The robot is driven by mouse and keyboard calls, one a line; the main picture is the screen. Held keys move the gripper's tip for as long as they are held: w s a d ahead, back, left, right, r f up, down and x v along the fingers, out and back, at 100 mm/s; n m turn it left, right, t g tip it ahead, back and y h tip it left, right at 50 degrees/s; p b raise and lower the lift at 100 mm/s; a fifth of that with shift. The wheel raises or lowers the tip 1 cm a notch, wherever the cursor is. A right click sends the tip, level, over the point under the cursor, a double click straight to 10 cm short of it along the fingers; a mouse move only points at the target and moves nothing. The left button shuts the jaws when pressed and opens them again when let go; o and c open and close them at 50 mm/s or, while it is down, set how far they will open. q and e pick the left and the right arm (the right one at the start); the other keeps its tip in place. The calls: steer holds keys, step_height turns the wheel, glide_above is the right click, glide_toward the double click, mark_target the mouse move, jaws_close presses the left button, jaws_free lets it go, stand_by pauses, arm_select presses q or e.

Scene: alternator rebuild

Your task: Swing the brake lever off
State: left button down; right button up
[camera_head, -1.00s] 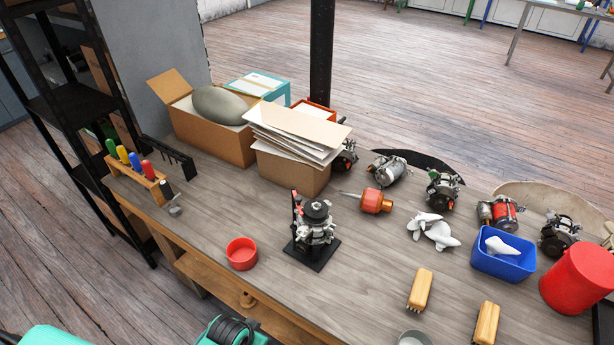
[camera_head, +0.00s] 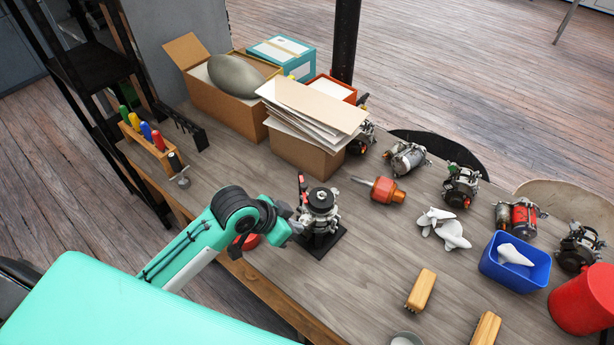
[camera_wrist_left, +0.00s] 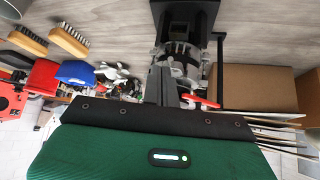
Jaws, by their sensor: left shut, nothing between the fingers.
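The alternator (camera_head: 320,205) stands upright on a black base plate (camera_head: 324,243) near the bench's front edge. A thin dark upright (camera_head: 301,188) with red at its top stands on its left side; I cannot tell for sure whether this is the brake lever. In the left wrist view a red lever-like piece (camera_wrist_left: 203,103) shows just right of my fingers, by the alternator (camera_wrist_left: 181,58). My left gripper (camera_head: 293,217) is shut and empty, close to the alternator's left side. Its fingers (camera_wrist_left: 162,80) show in the wrist view; contact is unclear. My right gripper is out of view.
An orange-handled tool (camera_head: 385,190) lies right of the alternator. Cardboard boxes (camera_head: 305,153) stand behind it. A blue bin (camera_head: 541,274) and brushes (camera_head: 421,290) are to the right.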

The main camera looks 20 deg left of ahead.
arm_select(q)
steer(key=shift+m+h, duration=0.5)
steer(key=shift+m, duration=0.4)
steer(key=w+r, duration=0.4)
steer(key=shift+w+a+r, duration=0.15)
steer(key=shift+w+r, duration=0.05)
steer(key=shift+w, duration=0.2)
step_height(320, 180, up, 8)
steer(key=m, duration=0.1)
glide_above(306, 184)
steer(key=s+a, duration=0.2)
steer(key=shift+w+a+f+h, duration=0.1)
steer(key=shift+w+f+h, duration=0.1)
steer(key=shift+h, duration=0.2)
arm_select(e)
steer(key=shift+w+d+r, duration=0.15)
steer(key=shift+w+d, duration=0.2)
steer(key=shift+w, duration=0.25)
arm_select(q)
steer(key=shift+f, duration=0.1)
